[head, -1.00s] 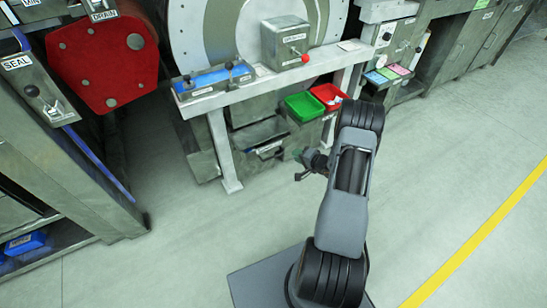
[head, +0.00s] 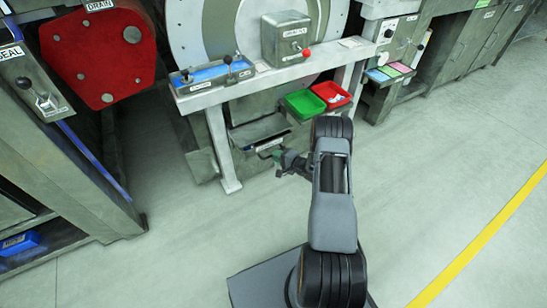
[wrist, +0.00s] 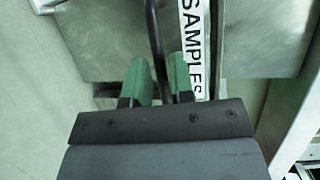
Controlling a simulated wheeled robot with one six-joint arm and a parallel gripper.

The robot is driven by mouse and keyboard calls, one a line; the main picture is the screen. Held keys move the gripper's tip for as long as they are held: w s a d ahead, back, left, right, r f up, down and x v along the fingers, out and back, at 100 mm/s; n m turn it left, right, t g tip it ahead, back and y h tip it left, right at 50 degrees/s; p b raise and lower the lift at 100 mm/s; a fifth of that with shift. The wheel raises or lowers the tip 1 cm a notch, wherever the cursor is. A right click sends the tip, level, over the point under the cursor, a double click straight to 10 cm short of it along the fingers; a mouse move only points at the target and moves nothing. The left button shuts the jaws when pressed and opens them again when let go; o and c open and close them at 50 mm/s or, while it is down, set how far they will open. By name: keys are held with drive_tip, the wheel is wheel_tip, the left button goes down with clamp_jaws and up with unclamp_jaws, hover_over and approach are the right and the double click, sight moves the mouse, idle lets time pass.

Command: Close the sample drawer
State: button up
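The sample drawer (head: 262,130) sits low under the drum's bench, pulled out, with its inside showing in the head view. Its front carries a white SAMPLES label (wrist: 193,45) in the wrist view. A dark bar handle (wrist: 154,25) runs along the label's left side there. My gripper (wrist: 162,72) has its two green fingertips on either side of this bar, very close to it. Whether they press on it I cannot tell. In the head view my gripper (head: 278,160) is at the drawer's front, and my arm covers the area to its right.
Green (head: 304,104) and red (head: 331,94) bins stand right of the drawer, near my arm. A bench leg (head: 222,150) stands to its left. Levers and a red-knobbed box (head: 287,40) are above. The floor in front is clear.

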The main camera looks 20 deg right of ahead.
drive_tip(key=shift+x, duration=1.15)
clamp_jaws()
